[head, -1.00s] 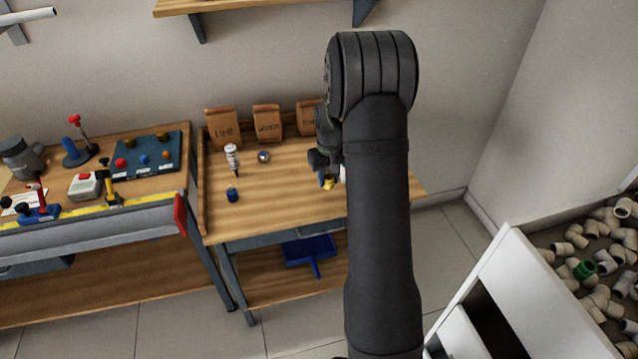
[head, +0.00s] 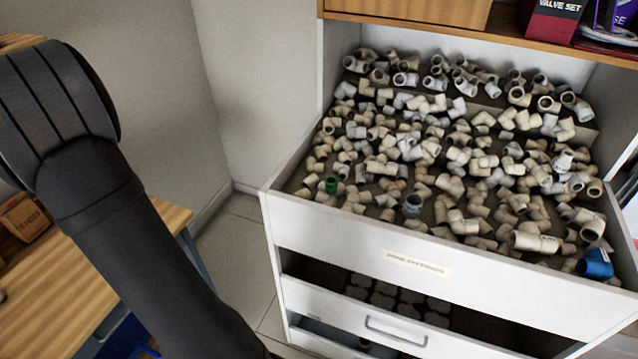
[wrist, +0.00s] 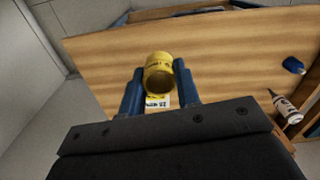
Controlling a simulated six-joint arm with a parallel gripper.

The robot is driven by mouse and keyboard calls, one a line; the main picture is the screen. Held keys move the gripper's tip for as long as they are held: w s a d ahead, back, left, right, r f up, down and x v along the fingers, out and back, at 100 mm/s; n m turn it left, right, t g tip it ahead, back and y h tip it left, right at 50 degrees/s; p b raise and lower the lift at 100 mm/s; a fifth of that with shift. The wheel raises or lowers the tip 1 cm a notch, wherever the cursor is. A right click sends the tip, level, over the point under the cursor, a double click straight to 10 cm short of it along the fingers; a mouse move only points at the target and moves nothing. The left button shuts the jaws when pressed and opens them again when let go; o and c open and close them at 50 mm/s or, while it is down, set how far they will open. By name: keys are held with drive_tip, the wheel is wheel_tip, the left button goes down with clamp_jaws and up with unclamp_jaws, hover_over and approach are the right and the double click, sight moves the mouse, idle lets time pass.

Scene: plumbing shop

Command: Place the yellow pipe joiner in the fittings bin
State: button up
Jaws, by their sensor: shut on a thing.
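The yellow pipe joiner (wrist: 159,72) is a short hollow ring in the wrist view. My gripper (wrist: 160,88) is shut on it, with one blue finger on each side. The joiner shows against the wooden bench top (wrist: 230,45); its height above the wood is hard to judge. The fittings bin (head: 330,232) is a white open drawer in the head view with a pipe fittings label on its front. It is full of pale pipe fittings (head: 430,150). My gripper and the joiner are out of the head view; only my arm shows at the left.
A green fitting (head: 331,186) and a blue fitting (head: 596,263) lie among the pale ones. A lower drawer (head: 400,325) stands partly open. Floor separates the bench from the bin. In the wrist view, a blue cap (wrist: 293,65) and a white bottle (wrist: 286,107) are at right.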

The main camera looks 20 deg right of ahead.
wheel_tip(320, 180, up, 17)
drive_tip(key=w+d+m, duration=0.3)
drive_tip(key=d+m, duration=0.4)
drive_tip(key=d, duration=1.9)
drive_tip(key=s+d+m, duration=0.4)
drive_tip(key=s+d, duration=0.2)
drive_tip(key=d, duration=0.6)
drive_tip(key=s+d+m, duration=0.4)
drive_tip(key=s+d, duration=0.1)
drive_tip(key=d, duration=0.7)
drive_tip(key=s+d+m, duration=0.4)
drive_tip(key=s+d, duration=0.3)
drive_tip(key=s, duration=0.3)
drive_tip(key=s+d+m, duration=0.3)
drive_tip(key=s+d, duration=0.3)
drive_tip(key=s, duration=0.3)
hover_over(368, 204)
drive_tip(key=f, duration=1.1)
drive_tip(key=shift+s+d+f, duration=0.15)
drive_tip(key=shift+s+f, duration=0.15)
drive_tip(key=shift+s, duration=0.1)
drive_tip(key=shift+w+f, duration=0.3)
drive_tip(key=shift+w, duration=0.1)
drive_tip(key=shift+f, duration=1.9)
